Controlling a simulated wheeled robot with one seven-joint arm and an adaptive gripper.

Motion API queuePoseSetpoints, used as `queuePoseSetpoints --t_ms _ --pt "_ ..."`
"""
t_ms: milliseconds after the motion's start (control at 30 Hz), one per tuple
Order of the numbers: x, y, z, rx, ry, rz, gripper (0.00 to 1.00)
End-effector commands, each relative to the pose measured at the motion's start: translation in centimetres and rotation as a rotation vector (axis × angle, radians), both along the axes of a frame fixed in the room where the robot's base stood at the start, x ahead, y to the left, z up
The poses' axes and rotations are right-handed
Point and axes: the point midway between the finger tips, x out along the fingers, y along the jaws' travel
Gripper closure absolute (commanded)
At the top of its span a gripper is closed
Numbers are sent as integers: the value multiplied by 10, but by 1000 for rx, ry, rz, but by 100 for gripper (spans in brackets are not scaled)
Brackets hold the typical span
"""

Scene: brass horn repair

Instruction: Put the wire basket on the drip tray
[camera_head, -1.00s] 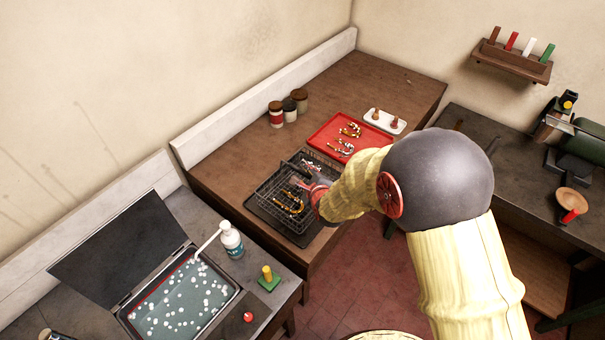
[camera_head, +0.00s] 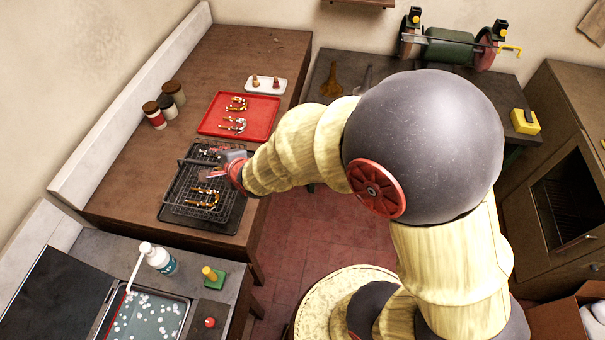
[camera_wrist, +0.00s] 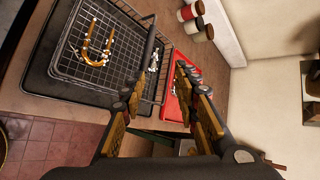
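The wire basket (camera_head: 178,195) is a dark mesh box with a thick dark handle bar, holding a brass horn tube. It stands over the black drip tray (camera_head: 228,222), whose rim shows around its front and right sides; the basket also shows in the wrist view (camera_wrist: 78,68), with the tray (camera_wrist: 42,82) beneath it. I cannot tell whether the basket's whole base touches the tray. My gripper (camera_head: 222,168) is at the basket's right side, near the handle. In the wrist view its fingers (camera_wrist: 157,78) are apart; the handle bar (camera_wrist: 146,48) runs beside the left fingertip, not visibly clamped.
A red tray (camera_head: 262,112) with horn tubes lies behind the basket, and a white tray (camera_head: 265,86) beyond it. Several jars (camera_head: 155,116) stand by the wall. Wooden bench top left of the basket is clear.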

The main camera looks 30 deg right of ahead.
Motion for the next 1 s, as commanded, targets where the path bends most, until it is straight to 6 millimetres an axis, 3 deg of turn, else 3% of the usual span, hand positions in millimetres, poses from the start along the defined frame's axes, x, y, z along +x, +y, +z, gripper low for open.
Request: queuePoseSetpoints --t_ms 33,100,267,500,600,733,833,1000 --pt "-5 -12 24 -89 -7 50 69" --pt "-18 -28 49 -236 2 142 69" --pt "-64 -65 98 -556 35 381 69" --pt "-162 -113 153 -971 92 793 69" --pt "-205 -127 166 -1100 113 965 69" --pt "-247 -138 174 -1209 130 1139 69" --pt "-266 -142 177 -1253 134 1221 69" --pt "-275 -144 177 -1272 137 1264 69"
